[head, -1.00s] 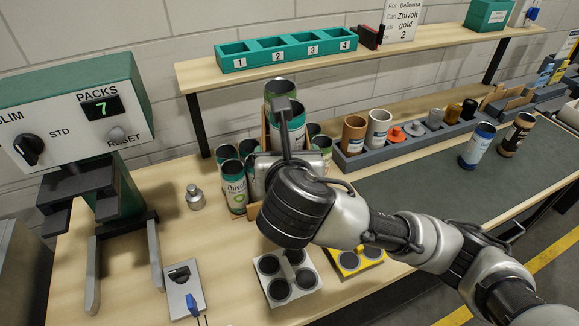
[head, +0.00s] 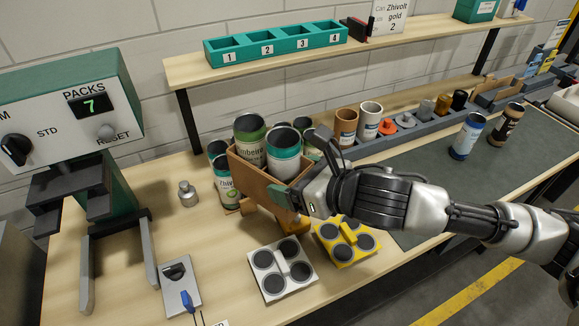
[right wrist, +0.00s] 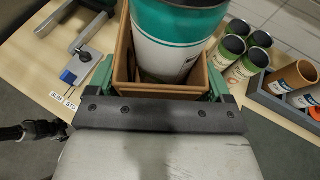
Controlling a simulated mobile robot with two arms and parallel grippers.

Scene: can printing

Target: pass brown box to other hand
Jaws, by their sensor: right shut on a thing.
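The brown box (head: 258,184) is a small open box held above the table in the head view. A can with a green band (head: 250,140) and a can with a teal band (head: 284,156) stand in it. My right gripper (head: 305,188) is shut on the box at its right side. In the right wrist view the brown box (right wrist: 124,62) sits between the green fingers, with the teal-banded can (right wrist: 176,45) rising from it. A dark, jointed part at the lower left of that view looks like my left gripper (right wrist: 32,130); it is apart from the box, and its jaws are unclear.
Several cans (head: 222,180) stand on the table behind the box. A white four-hole tray (head: 282,268) and a yellow one (head: 346,240) lie in front. The packing machine (head: 75,120) and a switch plate (head: 181,287) are at left. A grey rack (head: 408,133) stands at right.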

